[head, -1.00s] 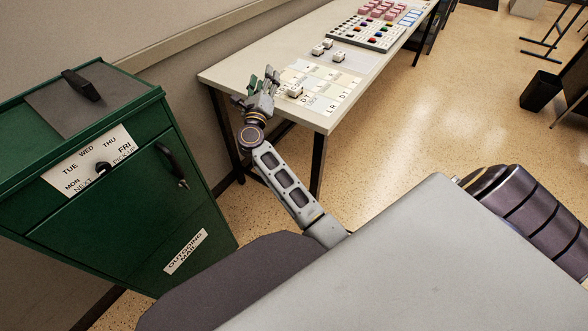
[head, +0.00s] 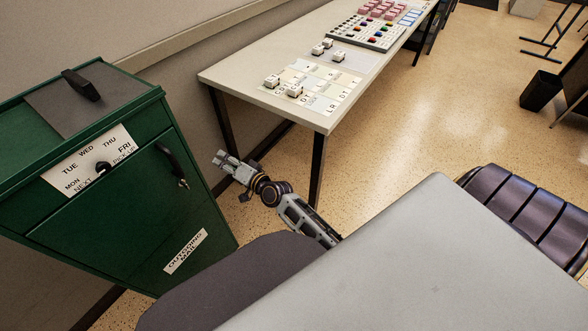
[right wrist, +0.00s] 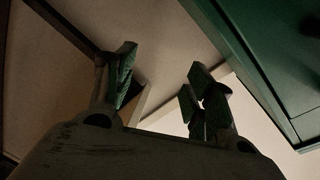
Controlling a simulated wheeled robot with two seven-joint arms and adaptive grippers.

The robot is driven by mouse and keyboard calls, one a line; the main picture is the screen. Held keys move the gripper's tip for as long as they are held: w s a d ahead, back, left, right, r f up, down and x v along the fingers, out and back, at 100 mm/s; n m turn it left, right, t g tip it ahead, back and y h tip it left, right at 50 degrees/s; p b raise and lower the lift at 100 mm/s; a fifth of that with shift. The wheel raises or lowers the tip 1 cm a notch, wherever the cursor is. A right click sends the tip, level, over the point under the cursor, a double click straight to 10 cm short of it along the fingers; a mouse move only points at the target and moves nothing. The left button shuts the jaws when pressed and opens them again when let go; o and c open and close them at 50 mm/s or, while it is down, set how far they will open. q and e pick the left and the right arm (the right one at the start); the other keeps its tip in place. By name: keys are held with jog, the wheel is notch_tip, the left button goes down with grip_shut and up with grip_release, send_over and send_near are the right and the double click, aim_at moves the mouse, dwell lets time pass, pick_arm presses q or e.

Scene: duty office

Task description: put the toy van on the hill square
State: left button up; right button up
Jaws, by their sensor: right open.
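Small white block-like pieces stand on the table in the head view. One piece (head: 272,81) is at the near left edge of a mat of pale lettered squares (head: 330,84), and another piece (head: 294,90) stands just right of it. Several more stand farther back, such as one piece (head: 338,56). They are too small to tell which is the toy van, and I cannot read which square is the hill. My right gripper (head: 225,163) is open and empty, below and in front of the table's near left corner. In the right wrist view its fingers (right wrist: 160,88) are apart with nothing between them. My left gripper is not in view.
A green outgoing-mail cabinet (head: 110,200) stands close on the left of my right gripper. The table (head: 235,75) runs along the wall, with a control panel (head: 368,32) with coloured buttons farther back. A black bin (head: 540,92) stands on the open floor at right.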

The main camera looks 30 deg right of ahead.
jog(key=s+a+f+n+g, duration=0.1)
jog(key=s+f+n+g, duration=0.65)
jog(key=s+f, duration=0.85)
jog(key=s+d+f+n+g+h, duration=0.2)
jog(key=s+d+f+g, duration=0.1)
jog(key=s+f, duration=0.2)
jog(key=s+d+f+n+g+h, duration=0.2)
jog(key=s+f, duration=0.3)
jog(key=s, duration=0.5)
jog(key=shift+s+d+g, duration=0.25)
jog(key=shift+d+g, duration=0.45)
jog(key=shift+g, duration=0.15)
